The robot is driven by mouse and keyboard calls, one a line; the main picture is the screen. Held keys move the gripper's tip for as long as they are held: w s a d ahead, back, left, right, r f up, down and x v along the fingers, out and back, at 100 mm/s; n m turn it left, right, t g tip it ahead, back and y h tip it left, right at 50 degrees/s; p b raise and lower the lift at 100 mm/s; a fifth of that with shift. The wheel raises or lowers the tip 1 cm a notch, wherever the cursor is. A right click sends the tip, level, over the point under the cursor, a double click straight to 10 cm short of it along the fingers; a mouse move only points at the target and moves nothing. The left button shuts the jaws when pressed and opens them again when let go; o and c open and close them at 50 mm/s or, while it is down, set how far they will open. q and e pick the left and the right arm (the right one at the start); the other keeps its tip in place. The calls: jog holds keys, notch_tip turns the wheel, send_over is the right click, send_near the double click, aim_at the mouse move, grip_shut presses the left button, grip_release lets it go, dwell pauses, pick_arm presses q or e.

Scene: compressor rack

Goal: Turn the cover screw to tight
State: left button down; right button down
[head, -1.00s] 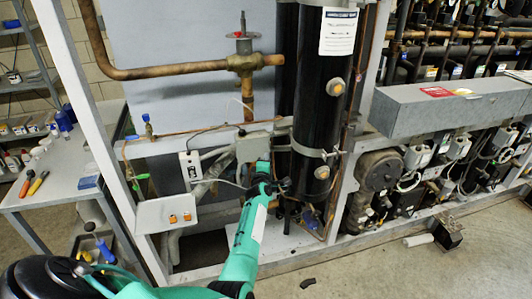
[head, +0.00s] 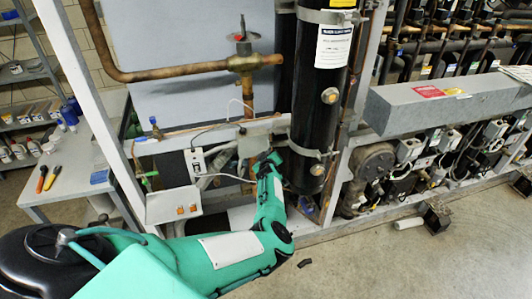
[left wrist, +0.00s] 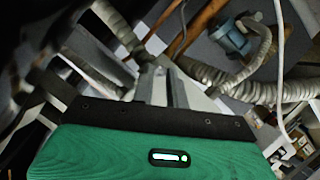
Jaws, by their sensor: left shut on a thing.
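The grey box (head: 247,146) sits on the rack's crossbar, left of the tall black cylinder. My left gripper (head: 266,160) is at the lower right front of this box. In the left wrist view, the narrow fingers of my left gripper (left wrist: 172,86) are close together and shut, with their tips against a grey part. The cover screw itself cannot be made out; the fingers and wrist hide the place where they grip. My right gripper is not in view.
The black cylinder (head: 319,100) stands close to the right of my left gripper. Corrugated grey conduits (left wrist: 248,88) run close around the fingers. A white switch box (head: 195,163) and a small panel (head: 172,207) are to the left. The floor at right is mostly clear.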

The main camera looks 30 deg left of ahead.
pick_arm(q)
jog(key=shift+w+d+m+g+y+b, duration=0.15)
jog(key=shift+m+g+y+b, duration=0.3)
jog(key=shift+m+b, duration=0.4)
jog(key=shift+w+d+m+g+y+b, duration=0.1)
jog(key=shift+m+g+y+b, duration=0.15)
jog(key=shift+m+g+b, duration=0.55)
jog(key=shift+r+m, duration=0.1)
jog(key=shift+m, duration=0.25)
jog(key=c, duration=1.4)
grip_release()
jog(key=shift+p, duration=0.3)
